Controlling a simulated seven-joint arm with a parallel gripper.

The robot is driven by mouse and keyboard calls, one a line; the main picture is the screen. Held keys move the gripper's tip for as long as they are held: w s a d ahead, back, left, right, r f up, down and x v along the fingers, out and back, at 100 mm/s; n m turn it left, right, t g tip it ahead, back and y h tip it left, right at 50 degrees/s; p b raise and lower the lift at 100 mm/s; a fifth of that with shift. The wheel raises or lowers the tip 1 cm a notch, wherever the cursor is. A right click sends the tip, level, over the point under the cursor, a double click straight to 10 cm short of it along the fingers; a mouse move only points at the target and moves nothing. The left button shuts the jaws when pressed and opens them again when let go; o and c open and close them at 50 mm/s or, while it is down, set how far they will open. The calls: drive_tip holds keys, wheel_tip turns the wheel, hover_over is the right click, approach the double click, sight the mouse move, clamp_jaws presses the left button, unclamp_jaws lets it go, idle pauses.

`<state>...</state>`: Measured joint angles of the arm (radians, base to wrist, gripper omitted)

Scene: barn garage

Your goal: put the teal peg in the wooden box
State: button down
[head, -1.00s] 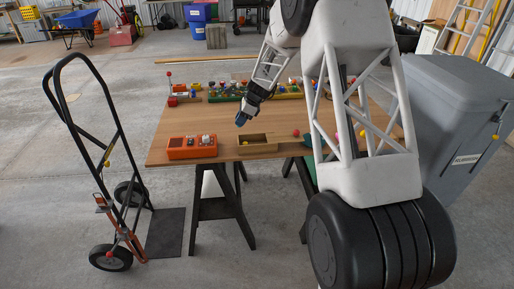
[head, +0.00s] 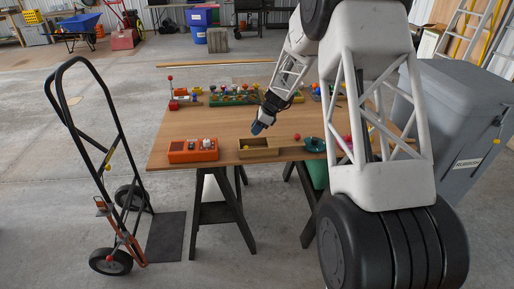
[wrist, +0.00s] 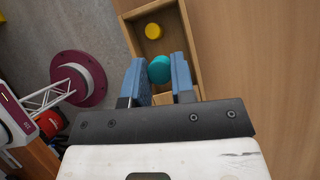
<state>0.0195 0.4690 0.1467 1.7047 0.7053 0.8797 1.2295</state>
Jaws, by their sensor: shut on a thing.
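The teal peg (wrist: 159,69) shows as a round teal end between the blue fingers of my gripper (wrist: 160,82) in the wrist view. My gripper is shut on it. The wooden box (wrist: 188,24) lies below the fingers, open at the top, with a yellow peg (wrist: 153,31) inside it. In the head view my gripper (head: 258,128) is just above the wooden box (head: 262,153), near its back side. The peg cannot be made out in the head view. The fingers and peg hide part of the box in the wrist view.
An orange block (head: 193,150) with pegs stands left of the box. Several colourful blocks (head: 235,96) line the table's back. The table (head: 210,120) is clear in the middle left.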

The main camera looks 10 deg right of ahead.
drive_tip(key=shift+f, duration=2.4)
drive_tip(key=shift+f, duration=1.9)
drive_tip(key=shift+f, duration=0.15)
drive_tip(key=c, duration=1.2)
unclamp_jaws()
drive_tip(key=shift+c, duration=0.2)
drive_tip(key=shift+r, duration=0.2)
drive_tip(key=shift+v, duration=6)
